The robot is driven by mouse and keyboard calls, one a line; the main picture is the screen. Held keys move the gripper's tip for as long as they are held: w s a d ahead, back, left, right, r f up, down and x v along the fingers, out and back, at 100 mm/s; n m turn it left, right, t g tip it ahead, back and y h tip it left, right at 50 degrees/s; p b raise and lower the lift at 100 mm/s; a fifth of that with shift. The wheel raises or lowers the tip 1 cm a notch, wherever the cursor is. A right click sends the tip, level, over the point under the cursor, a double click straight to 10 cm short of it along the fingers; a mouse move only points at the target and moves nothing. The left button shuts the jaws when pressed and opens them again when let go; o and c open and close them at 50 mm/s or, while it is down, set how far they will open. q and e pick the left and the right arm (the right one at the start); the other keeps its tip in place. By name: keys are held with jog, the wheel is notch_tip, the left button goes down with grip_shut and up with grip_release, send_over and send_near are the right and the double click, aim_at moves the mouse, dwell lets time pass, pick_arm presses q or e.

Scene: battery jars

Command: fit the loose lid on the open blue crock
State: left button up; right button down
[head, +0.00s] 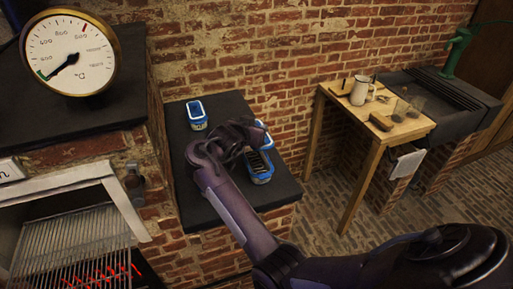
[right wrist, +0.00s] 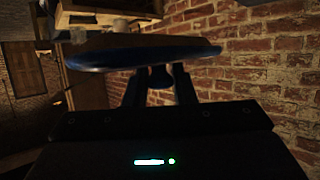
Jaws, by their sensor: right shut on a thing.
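The open blue crock (head: 260,174) stands on the dark counter, with dark ribbed contents showing inside its blue rim. My right gripper (head: 252,136) is above and behind it in the head view. A blue-rimmed pale piece, the loose lid (head: 265,131), shows just past the gripper, partly hidden by it. In the right wrist view my right gripper (right wrist: 162,77) is shut on the lid (right wrist: 145,57), seen edge-on as a dark blue slab across both fingers. I cannot tell the exact gap between lid and crock. My left gripper is not in view.
Another blue-rimmed jar (head: 197,118) with a pale top stands at the back left of the dark counter (head: 180,150). A brick wall (head: 290,75) rises behind. A wooden table (head: 408,128) with a pitcher (head: 361,90) stands right, and a large dial gauge (head: 70,55) left.

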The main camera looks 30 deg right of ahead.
notch_tip(320, 180, down, 4)
jog(key=shift+a+f, duration=0.1)
notch_tip(320, 180, down, 4)
jog(key=shift+p, duration=0.5)
jog(key=shift+f, duration=0.3)
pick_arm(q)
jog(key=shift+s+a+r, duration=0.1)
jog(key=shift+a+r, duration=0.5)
pick_arm(e)
jog(key=shift+f+b, duration=0.45)
jog(key=shift+f, duration=0.1)
jog(key=c, duration=1.2)
grip_release()
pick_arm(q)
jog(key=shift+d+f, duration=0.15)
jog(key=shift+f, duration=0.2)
pick_arm(e)
jog(key=shift+r, duration=0.1)
